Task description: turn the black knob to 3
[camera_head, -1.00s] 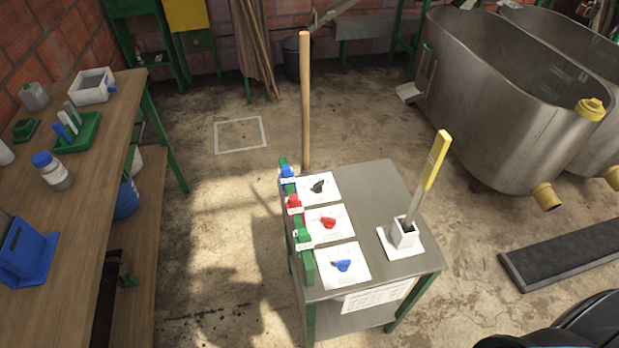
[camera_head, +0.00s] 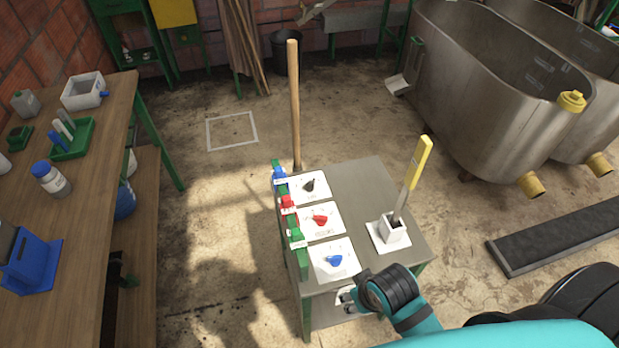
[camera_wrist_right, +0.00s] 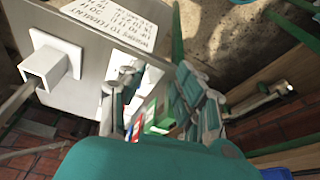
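The black knob (camera_head: 309,186) sits on the farthest of three white dial cards on the grey table (camera_head: 355,182). Its number marks are too small to read. The red knob (camera_head: 320,220) and the blue knob (camera_head: 335,260) sit on the nearer cards. My right gripper (camera_head: 347,299) is at the table's near edge, close to the blue knob and well short of the black knob. In the right wrist view its fingers (camera_wrist_right: 157,80) stand apart, with nothing seen between them. I cannot make out the black knob there. My left gripper is out of view.
A white socket (camera_head: 390,228) with a yellow-handled lever (camera_head: 419,163) stands on the table's right side. Blue, red and green clips line its left edge near an upright wooden pole (camera_head: 294,105). A workbench (camera_head: 100,178) stands left; steel tanks (camera_head: 470,100) stand right.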

